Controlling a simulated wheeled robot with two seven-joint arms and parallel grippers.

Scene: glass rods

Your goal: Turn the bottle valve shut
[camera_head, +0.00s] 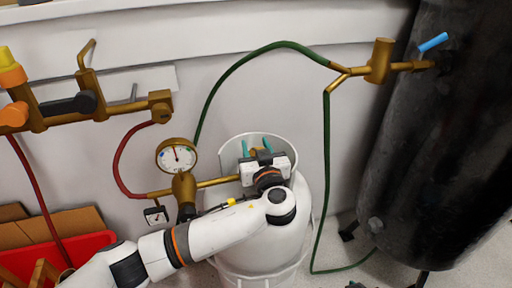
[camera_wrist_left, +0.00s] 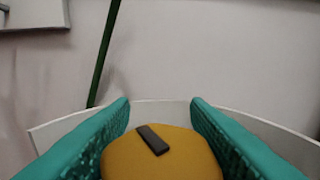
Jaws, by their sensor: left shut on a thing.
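The white gas bottle (camera_head: 265,250) stands upright against the wall, with a raised collar (camera_head: 283,145) around its top. My left gripper (camera_head: 256,148) reaches over the bottle top, inside the collar, and hides most of the valve there. In the left wrist view, the bottle valve (camera_wrist_left: 180,160) is a round yellow-brown knob with a short dark bar on its face. The teal fingers of my left gripper (camera_wrist_left: 160,130) are shut on the knob, one on each side. My right gripper is not in view.
A brass gauge (camera_head: 177,157) and pipe stand left of the bottle. A red hose (camera_head: 120,165) and a green hose (camera_head: 326,170) run nearby. A large black tank (camera_head: 440,150) stands at right, a red bin (camera_head: 70,252) at lower left.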

